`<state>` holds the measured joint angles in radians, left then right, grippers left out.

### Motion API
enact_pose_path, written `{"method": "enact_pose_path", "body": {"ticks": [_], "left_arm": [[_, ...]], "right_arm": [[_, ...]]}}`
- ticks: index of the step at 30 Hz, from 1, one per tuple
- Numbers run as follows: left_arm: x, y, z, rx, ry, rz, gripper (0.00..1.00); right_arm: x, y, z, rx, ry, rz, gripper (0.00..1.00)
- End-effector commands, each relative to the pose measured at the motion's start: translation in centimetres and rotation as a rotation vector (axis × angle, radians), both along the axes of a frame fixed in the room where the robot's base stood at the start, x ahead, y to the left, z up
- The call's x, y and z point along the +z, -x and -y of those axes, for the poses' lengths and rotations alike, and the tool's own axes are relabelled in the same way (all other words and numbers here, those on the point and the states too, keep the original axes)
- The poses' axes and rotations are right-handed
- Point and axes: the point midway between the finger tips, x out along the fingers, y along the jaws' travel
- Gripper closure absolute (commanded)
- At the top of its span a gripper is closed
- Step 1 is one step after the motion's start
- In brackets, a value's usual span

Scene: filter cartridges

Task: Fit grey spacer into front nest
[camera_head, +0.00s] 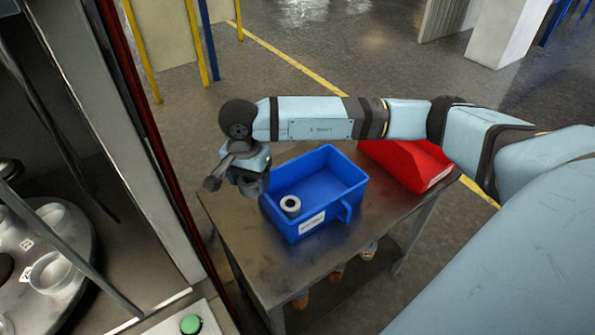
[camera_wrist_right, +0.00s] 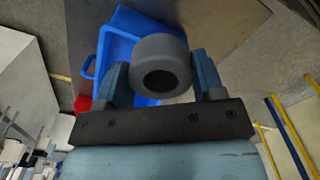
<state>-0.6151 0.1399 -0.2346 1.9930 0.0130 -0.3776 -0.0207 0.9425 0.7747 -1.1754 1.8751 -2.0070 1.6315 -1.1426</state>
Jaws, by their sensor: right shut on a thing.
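My right gripper (camera_head: 243,178) is above and just left of the blue bin's left edge. In the right wrist view, my right gripper (camera_wrist_right: 161,80) is shut on a dark grey ring with a round hole, the grey spacer (camera_wrist_right: 154,50). In the head view the held spacer is hard to make out under the gripper. A round turntable (camera_head: 77,245) in the machine at left carries round nests; the nearest visible one (camera_head: 54,273) looks like an empty pale cup. Another nest (camera_head: 50,214) lies behind it, partly covered by a bar. My left gripper is not in view.
The blue bin (camera_head: 335,180) on a metal table (camera_head: 365,225) holds another grey ring (camera_head: 290,205). A red bin (camera_head: 410,165) stands right of it. The machine's upright post (camera_head: 140,140) stands between table and turntable. A green button (camera_head: 191,324) is at the front.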

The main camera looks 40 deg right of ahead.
Motion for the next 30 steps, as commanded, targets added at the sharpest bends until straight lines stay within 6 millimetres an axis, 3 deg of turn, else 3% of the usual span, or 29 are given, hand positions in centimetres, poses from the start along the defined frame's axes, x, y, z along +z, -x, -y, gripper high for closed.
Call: {"method": "enact_pose_path", "body": {"ticks": [5,8,21,25,30], "left_arm": [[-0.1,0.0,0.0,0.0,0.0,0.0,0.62],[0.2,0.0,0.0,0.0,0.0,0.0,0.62],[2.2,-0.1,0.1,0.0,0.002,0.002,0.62],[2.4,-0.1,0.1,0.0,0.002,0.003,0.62],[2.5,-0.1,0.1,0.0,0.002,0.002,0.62]], "right_arm": [[-0.4,-0.2,0.0,-0.034,0.001,-0.001,0.62],[-1.7,-0.1,0.0,-0.04,0.001,-0.005,0.62],[-13.0,-0.1,0.0,-0.04,0.001,-0.005,0.62],[-15.3,-0.1,0.0,-0.038,0.001,-0.003,0.62],[-16.5,-0.2,0.1,-0.039,0.001,-0.001,0.62]]}}
